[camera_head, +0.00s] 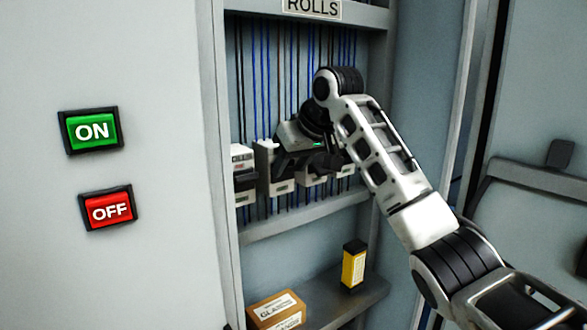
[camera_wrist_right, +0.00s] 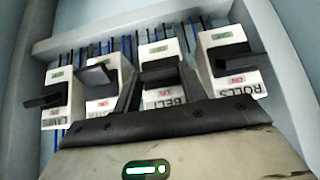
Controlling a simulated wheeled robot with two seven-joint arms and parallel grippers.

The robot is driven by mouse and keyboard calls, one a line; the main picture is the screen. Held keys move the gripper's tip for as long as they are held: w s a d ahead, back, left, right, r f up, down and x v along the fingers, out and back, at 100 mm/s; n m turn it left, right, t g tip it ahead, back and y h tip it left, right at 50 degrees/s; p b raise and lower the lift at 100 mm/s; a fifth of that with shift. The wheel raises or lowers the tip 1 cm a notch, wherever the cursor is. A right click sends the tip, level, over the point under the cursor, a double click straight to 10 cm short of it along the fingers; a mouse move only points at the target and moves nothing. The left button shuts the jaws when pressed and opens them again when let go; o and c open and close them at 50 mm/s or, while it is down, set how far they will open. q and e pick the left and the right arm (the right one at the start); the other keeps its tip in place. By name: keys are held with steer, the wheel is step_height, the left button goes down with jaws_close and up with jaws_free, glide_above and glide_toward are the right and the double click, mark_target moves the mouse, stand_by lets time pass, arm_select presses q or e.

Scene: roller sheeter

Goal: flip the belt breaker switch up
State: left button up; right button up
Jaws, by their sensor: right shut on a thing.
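The belt breaker (camera_wrist_right: 163,97) is a pale block with a dark lever (camera_wrist_right: 160,70), marked BELT in upside-down lettering in the right wrist view. My right gripper (camera_wrist_right: 160,88) has its two dark fingers on either side of this lever and is shut on it. In the head view my right gripper (camera_head: 291,160) reaches down from the right over the row of breakers, and the breaker I take for the belt one (camera_head: 264,162) is partly behind it. I cannot tell if the lever is up or down. My left gripper is not in view.
The rolls breaker (camera_wrist_right: 228,65) and the lamps breaker (camera_wrist_right: 60,95) stand in the same row, with another breaker (camera_wrist_right: 103,82) close beside the belt one. An orange box (camera_head: 276,311) and a yellow-black box (camera_head: 353,266) sit on the lower shelf. The cabinet's left edge is close.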

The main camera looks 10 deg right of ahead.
steer(key=shift+w+r+g+h, duration=0.2)
steer(key=shift+r+g+h, duration=0.1)
steer(key=shift+g, duration=0.4)
steer(key=o, duration=1)
steer(key=shift+f, duration=0.1)
arm_select(q)
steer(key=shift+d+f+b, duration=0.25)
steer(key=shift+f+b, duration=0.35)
steer(key=shift+b, duration=0.65)
arm_select(e)
steer(key=v, duration=1.6)
steer(key=shift+w, duration=0.2)
